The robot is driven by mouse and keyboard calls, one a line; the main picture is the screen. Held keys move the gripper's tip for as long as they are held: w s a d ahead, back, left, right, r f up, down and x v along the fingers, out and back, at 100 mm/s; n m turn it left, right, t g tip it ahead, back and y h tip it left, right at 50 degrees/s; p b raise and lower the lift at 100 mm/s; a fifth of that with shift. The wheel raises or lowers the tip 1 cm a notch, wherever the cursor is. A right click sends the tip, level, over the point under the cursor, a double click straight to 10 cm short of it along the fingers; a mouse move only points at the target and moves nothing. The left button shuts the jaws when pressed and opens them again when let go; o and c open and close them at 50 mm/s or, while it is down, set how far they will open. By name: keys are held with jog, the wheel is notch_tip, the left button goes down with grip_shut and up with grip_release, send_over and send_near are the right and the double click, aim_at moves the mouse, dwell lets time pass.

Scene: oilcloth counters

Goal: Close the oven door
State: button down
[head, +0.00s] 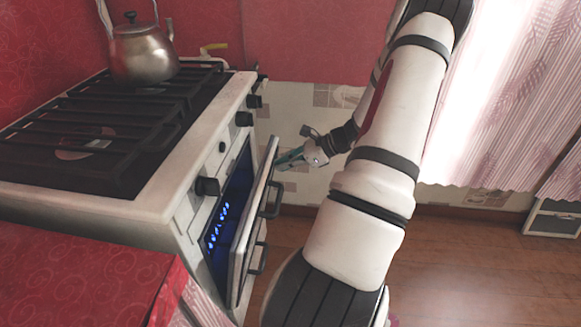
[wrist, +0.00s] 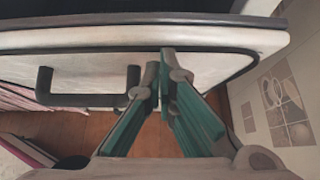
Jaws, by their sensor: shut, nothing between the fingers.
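The oven door (head: 254,222) is part-way open, tilted out a little from the white stove (head: 163,188). A blue-lit gap (head: 220,217) shows between the door and the oven body. The door has dark handles on its outer face. My gripper (head: 284,161) is shut and empty at the outer side of the door near its far upper corner. In the wrist view, the shut fingertips (wrist: 166,52) are at the door's white outer face (wrist: 205,67), right of a dark handle (wrist: 88,93). I cannot tell whether they touch the door.
A metal kettle (head: 143,50) stands on the burner grates (head: 95,125). A red-clothed counter (head: 75,275) is at the near left. A tiled wall (head: 300,105) is behind my gripper. Wooden floor (head: 460,250) lies open to the right, with a pale curtain (head: 500,110) beyond.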

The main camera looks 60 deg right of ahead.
jog(key=shift+g, duration=0.6)
jog(key=w+a, duration=0.1)
jog(key=w, duration=0.1)
jog(key=w+r+p, duration=0.1)
jog(key=w, duration=0.1)
jog(key=w+a+p, duration=0.1)
jog(key=w, duration=0.1)
jog(key=shift+w+a+r, duration=0.1)
jog(key=shift+a+r, duration=0.25)
jog(key=shift+r, duration=0.05)
jog(key=shift+w+a+r, duration=0.1)
jog(key=shift+w, duration=0.25)
